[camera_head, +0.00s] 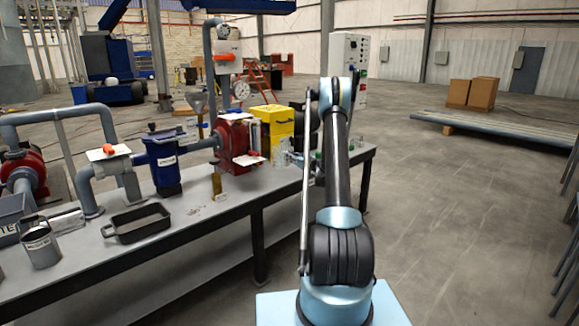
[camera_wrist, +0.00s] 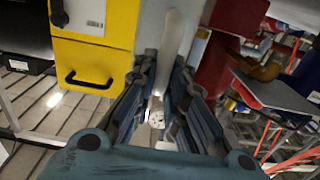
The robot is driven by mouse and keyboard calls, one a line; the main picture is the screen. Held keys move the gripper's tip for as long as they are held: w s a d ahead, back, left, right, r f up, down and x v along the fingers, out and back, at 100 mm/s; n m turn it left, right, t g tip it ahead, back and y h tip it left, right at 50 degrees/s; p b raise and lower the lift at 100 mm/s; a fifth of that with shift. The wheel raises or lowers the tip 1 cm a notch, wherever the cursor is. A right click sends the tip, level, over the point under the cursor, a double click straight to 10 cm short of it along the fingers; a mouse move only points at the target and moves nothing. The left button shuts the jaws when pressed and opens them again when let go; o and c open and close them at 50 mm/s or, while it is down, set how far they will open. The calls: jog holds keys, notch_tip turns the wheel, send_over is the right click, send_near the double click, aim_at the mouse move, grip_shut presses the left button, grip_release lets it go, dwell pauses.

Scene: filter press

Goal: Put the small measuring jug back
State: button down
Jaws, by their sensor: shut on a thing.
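The small measuring jug (camera_head: 281,147) looks like a clear, see-through vessel near the right end of the bench, just right of the red block. My gripper (camera_head: 292,158) is partly hidden behind my own arm in the head view and is shut on the jug. In the wrist view my gripper's two fingers (camera_wrist: 167,65) point away, close together. A pale upright shape (camera_wrist: 178,36) shows between and beyond the fingertips; I cannot tell whether it is the jug. The jug's base and its contact with the bench are not clear.
The yellow box (camera_head: 272,122) stands behind the jug, and the red block (camera_head: 232,143) to its left. On the grey bench (camera_head: 224,212) are a black tray (camera_head: 137,222), a metal mug (camera_head: 40,247) and a small brass piece (camera_head: 216,186). Open floor lies right of the bench.

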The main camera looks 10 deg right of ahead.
jog(key=shift+f, duration=1.75)
jog(key=c, duration=1.6)
grip_release()
